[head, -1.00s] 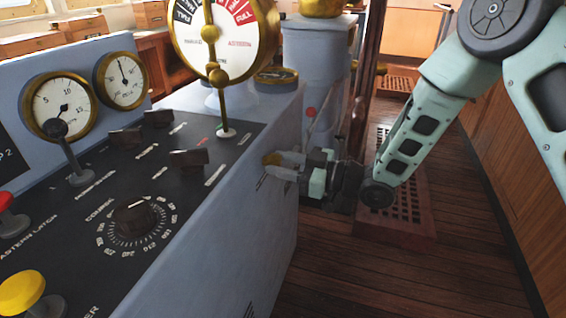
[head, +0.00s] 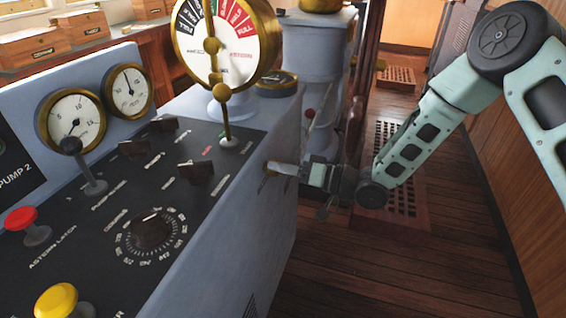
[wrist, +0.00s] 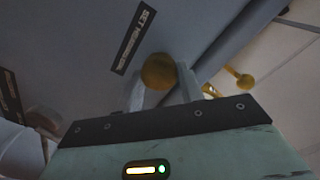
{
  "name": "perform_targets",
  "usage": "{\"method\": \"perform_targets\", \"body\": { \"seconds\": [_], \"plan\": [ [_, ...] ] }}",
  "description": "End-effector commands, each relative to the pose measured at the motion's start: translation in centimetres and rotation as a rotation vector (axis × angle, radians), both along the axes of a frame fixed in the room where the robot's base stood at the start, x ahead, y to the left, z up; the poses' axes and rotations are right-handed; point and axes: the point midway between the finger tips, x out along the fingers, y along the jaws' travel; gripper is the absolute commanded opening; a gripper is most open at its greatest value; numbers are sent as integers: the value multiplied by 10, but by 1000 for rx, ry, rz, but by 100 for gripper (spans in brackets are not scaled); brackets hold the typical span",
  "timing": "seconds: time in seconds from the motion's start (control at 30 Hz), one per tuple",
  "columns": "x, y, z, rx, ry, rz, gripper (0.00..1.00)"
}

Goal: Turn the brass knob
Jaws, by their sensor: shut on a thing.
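The brass knob (wrist: 158,71) is round and sits on the side panel of the blue-grey console (head: 240,215). In the wrist view it lies between the two fingertips of my gripper (wrist: 160,82), which is shut on it. In the head view my gripper (head: 278,168) reaches the console's side from the right. Only a little of the knob shows there, as the fingers cover most of it. No mark showing the knob's angle can be made out.
A dark label plate (wrist: 133,38) is beside the knob. The console top carries a rotary dial (head: 152,230), levers, a red button (head: 20,220) and a yellow button (head: 56,300). A brass-rimmed telegraph (head: 228,45) stands at the back. Open wooden floor (head: 380,275) is at the right.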

Motion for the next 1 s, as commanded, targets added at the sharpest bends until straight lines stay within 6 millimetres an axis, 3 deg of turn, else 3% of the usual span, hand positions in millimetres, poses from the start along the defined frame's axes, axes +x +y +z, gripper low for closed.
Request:
{"method": "perform_targets", "body": {
  "seconds": [1.0],
  "plan": [
    [1, -2, -3, 327, 908, -2, 15]
  ]
}}
